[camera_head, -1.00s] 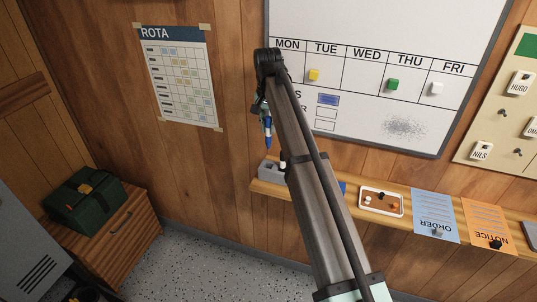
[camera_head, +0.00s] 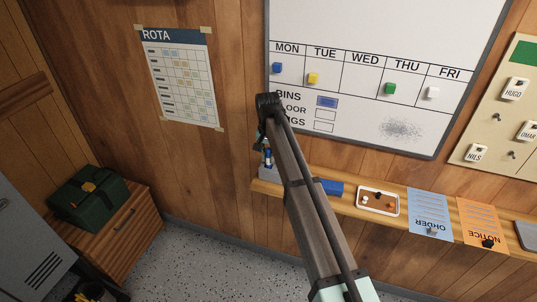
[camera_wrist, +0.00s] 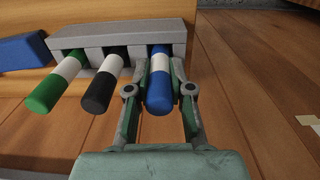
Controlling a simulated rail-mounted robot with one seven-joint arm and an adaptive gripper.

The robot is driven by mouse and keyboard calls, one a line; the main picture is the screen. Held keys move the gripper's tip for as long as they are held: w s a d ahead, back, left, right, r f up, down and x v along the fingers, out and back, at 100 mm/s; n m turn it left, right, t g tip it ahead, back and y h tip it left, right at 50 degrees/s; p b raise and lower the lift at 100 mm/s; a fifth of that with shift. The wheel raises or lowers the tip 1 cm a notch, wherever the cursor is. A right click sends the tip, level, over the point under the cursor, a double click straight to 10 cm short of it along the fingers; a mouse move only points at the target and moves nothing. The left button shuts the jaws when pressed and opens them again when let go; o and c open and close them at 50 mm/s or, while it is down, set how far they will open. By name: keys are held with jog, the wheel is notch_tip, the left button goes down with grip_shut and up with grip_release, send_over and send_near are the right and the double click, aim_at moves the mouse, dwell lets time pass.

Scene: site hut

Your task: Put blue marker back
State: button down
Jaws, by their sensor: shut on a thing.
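The blue marker (camera_wrist: 158,95) has a white band and stands between my fingers in the wrist view. Its far end is in or at the right-hand slot of the grey marker holder (camera_wrist: 95,36); whether it is fully seated I cannot tell. My gripper (camera_wrist: 160,66) is shut on the marker. In the head view the blue marker (camera_head: 268,157) hangs upright below my wrist at the holder (camera_head: 267,172) on the ledge's left end. My arm hides part of the holder there.
A green marker (camera_wrist: 55,82) and a black marker (camera_wrist: 102,84) sit in the other slots. A blue block (camera_head: 331,187), a white tray (camera_head: 378,201) and paper sheets lie along the wooden ledge (camera_head: 350,207). The whiteboard (camera_head: 400,40) is above.

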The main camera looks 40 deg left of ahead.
jog(key=shift+f, duration=0.1)
jog(key=c, duration=1)
grip_release()
jog(key=shift+c, duration=0.2)
notch_tip(320, 180, up, 12)
jog(key=b, duration=0.3)
